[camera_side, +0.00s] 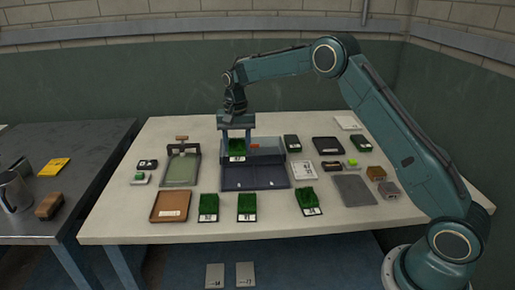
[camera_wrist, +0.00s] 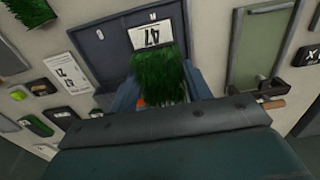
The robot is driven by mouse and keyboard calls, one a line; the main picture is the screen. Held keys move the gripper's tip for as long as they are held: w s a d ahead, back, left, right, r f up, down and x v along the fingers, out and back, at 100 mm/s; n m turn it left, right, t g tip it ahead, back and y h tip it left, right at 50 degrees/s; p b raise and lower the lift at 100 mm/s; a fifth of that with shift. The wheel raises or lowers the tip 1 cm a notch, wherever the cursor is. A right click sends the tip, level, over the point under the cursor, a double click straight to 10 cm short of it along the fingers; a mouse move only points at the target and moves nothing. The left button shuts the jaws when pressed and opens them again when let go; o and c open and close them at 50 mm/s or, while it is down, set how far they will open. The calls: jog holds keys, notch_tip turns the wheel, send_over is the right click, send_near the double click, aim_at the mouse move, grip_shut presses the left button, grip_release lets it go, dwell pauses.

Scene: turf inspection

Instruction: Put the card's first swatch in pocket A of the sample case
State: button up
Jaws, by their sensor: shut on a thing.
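My gripper (camera_side: 236,141) is shut on a green turf swatch (camera_side: 237,150) with a white tag. In the wrist view the swatch (camera_wrist: 158,76) sits between the fingers, its tag appearing to read 47. It is held over the blue sample case (camera_side: 238,184), towards the case's back left in the side view. The case (camera_wrist: 105,40) has dark, empty-looking front compartments with small pale marks; I cannot read which is A. The white card (camera_side: 303,170) lies right of the case; it also shows in the wrist view (camera_wrist: 68,75), its printing too small to read surely.
A brown tray (camera_side: 157,206) and a framed green board (camera_side: 180,171) lie left of the case. A grey mat (camera_side: 353,190) lies right.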

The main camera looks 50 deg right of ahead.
aim_at(237, 144)
jog(key=shift+f, duration=2.35)
jog(key=shift+f, duration=0.1)
jog(key=shift+f, duration=2.05)
jog(key=o, duration=0.7)
jog(key=shift+f, duration=0.15)
jog(key=shift+c, duration=0.2)
notch_tip(237, 144, up, 11)
jog(key=shift+r, duration=0.7)
